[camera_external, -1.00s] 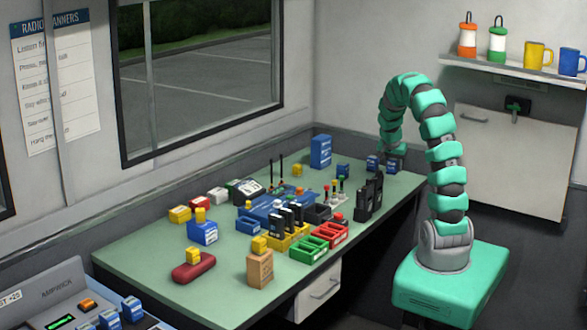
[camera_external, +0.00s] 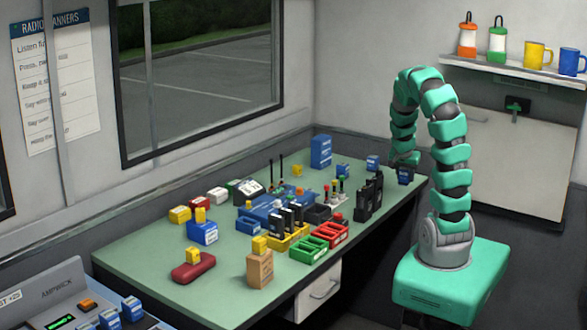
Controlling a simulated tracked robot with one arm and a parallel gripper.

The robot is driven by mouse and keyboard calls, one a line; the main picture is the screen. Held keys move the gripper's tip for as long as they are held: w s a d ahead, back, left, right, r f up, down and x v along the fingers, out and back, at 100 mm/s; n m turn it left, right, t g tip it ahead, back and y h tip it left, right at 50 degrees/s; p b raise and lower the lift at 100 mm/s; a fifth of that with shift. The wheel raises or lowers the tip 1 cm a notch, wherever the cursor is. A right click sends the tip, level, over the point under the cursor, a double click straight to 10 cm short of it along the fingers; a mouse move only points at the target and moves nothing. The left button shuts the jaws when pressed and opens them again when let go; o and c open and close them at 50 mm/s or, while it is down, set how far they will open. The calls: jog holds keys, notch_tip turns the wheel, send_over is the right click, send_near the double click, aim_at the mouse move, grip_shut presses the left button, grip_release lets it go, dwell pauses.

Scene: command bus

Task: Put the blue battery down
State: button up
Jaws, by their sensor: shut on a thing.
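My gripper (camera_external: 405,166) is at the right end of the green table, pointing down. It is shut on a dark blue battery (camera_external: 405,177), whose upper part is partly hidden by the fingers. The battery is close to the table's right front corner. I cannot tell whether its underside touches the tabletop. A second blue battery (camera_external: 372,163) stands on the table just left of my gripper, apart from it. Another small blue battery (camera_external: 342,170) stands farther left.
The table (camera_external: 140,245) has bare green top at front left. Black radios (camera_external: 369,198) stand left of my gripper near the front edge. A tall blue box (camera_external: 321,151) stands at the back. Red (camera_external: 331,235) and green (camera_external: 309,250) trays lie along the front edge.

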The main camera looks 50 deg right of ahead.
jog(key=w+r+n+t+p, duration=0.1)
jog(key=w+r+n+p, duration=0.1)
jog(key=w+r+p, duration=0.3)
jog(key=w+r+n+p, duration=0.1)
jog(key=w+r+p, duration=0.15)
jog(key=w, duration=0.55)
notch_tip(320, 180, up, 4)
jog(key=n+t+y+p, duration=0.15)
jog(key=n+p, duration=0.25)
jog(key=p, duration=0.6)
send_over(320, 136)
jog(key=s, duration=0.1)
jog(key=shift+a+f, duration=0.2)
jog(key=shift+a, duration=0.2)
jog(key=shift+f+p, duration=0.65)
jog(key=shift+f, duration=1.1)
jog(key=shift+f, duration=0.1)
jog(key=o, duration=1.1)
